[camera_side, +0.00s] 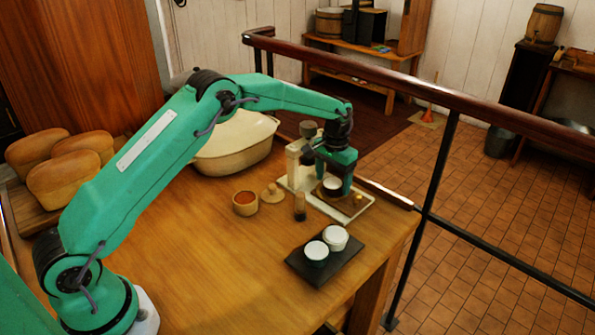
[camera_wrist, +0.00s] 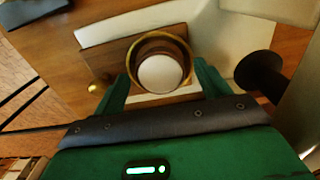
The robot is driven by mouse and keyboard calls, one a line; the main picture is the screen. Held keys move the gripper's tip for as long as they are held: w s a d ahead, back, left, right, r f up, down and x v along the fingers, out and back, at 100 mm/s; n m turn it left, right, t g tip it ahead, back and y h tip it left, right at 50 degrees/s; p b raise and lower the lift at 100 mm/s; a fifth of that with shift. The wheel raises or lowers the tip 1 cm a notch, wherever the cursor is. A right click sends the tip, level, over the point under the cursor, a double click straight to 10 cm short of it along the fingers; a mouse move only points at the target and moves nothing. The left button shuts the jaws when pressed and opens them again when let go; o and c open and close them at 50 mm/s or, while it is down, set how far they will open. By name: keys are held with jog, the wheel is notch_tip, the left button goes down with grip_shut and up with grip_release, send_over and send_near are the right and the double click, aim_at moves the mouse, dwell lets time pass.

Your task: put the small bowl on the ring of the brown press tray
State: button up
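A small bowl with a white top (camera_side: 333,184) is low over the press tray (camera_side: 352,215) in the side view. In the wrist view the small bowl (camera_wrist: 160,74) is dark-walled and appears inside the gold ring (camera_wrist: 187,50) of the brown tray (camera_wrist: 112,56). My gripper (camera_side: 334,183) is at the bowl, one finger on each side. In the wrist view my gripper (camera_wrist: 161,78) looks open, its fingertips beside the ring. The bowl's underside is hidden, so I cannot see its full contact with the ring.
Two white-topped bowls (camera_side: 335,237) (camera_side: 316,250) stand on a dark slab (camera_side: 342,262) at the front. A dark-topped cylinder (camera_side: 300,207), an orange-filled pot (camera_side: 245,203) and a large basin (camera_side: 236,148) are to the left. The table's front left is clear.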

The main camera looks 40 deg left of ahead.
aim_at(331, 182)
jog(key=shift+r, duration=0.2)
notch_tip(331, 182, up, 12)
dwell(0.8)
dwell(0.5)
jog(key=s+a+r+t, duration=0.2)
jog(key=s+r+t, duration=0.1)
jog(key=s+r, duration=1.3)
jog(key=s+f+t, duration=0.1)
jog(key=s+f, duration=0.2)
jog(key=s, duration=0.8)
jog(key=s+f+t, duration=0.1)
jog(key=s+f, duration=0.3)
jog(key=s, duration=0.7)
jog(key=shift+s+a+f+t, duration=0.2)
jog(key=shift+s+a+t, duration=0.05)
jog(key=shift+t, duration=0.05)
